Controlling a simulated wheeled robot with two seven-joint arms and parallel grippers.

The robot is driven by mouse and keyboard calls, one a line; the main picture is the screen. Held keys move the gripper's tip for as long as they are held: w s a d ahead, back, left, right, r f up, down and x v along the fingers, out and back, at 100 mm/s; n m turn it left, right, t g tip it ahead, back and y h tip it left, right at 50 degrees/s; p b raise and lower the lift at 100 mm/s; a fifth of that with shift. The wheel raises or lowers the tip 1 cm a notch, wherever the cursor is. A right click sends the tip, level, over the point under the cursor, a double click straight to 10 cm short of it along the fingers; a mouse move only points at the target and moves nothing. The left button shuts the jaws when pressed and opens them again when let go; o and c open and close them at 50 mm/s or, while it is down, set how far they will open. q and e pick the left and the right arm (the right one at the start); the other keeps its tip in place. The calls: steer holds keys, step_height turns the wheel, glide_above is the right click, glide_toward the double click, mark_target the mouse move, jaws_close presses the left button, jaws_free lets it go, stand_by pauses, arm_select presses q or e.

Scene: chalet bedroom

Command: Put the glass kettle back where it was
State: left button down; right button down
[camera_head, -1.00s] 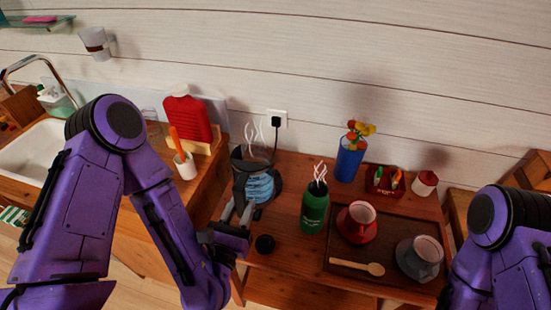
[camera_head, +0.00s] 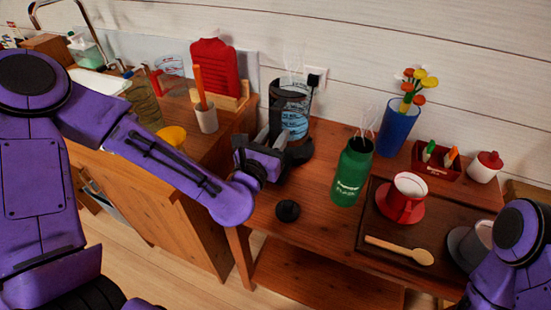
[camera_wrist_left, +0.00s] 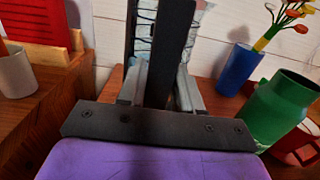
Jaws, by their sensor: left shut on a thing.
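The glass kettle (camera_head: 291,112), clear with a bluish body and a dark rim, is at the back left of the wooden table, below the wall socket. My left gripper (camera_head: 276,132) is shut on its black handle, which stands upright between the fingers in the left wrist view (camera_wrist_left: 165,50). A black round part (camera_head: 298,153), which looks like the kettle's base, shows below the kettle, partly hidden by my gripper. The kettle appears raised above it; I cannot tell the exact gap. My right gripper is out of view.
A green bottle (camera_head: 351,172) stands right of the kettle, with a small black lid (camera_head: 288,210) in front. A blue vase (camera_head: 397,127) and a tray (camera_head: 375,195) with red cup and spoon lie further right. The counter (camera_head: 190,150) borders on the left.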

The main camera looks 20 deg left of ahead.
arm_select(q)
steer(key=w+f, duration=0.3)
steer(key=shift+w+a+f, duration=0.1)
steer(key=shift+w+f, duration=0.1)
steer(key=shift+w, duration=0.1)
steer(key=shift+w+a+f, duration=0.1)
steer(key=shift+w+f, duration=0.1)
steer(key=shift+f, duration=0.15)
step_height(320, 180, down, 3)
steer(key=shift+r, duration=0.2)
steer(key=shift+w+f, duration=0.1)
steer(key=shift+f, duration=0.15)
steer(key=shift+f, duration=0.15)
steer(key=c, duration=0.8)
jaws_free()
steer(key=shift+o, duration=0.2)
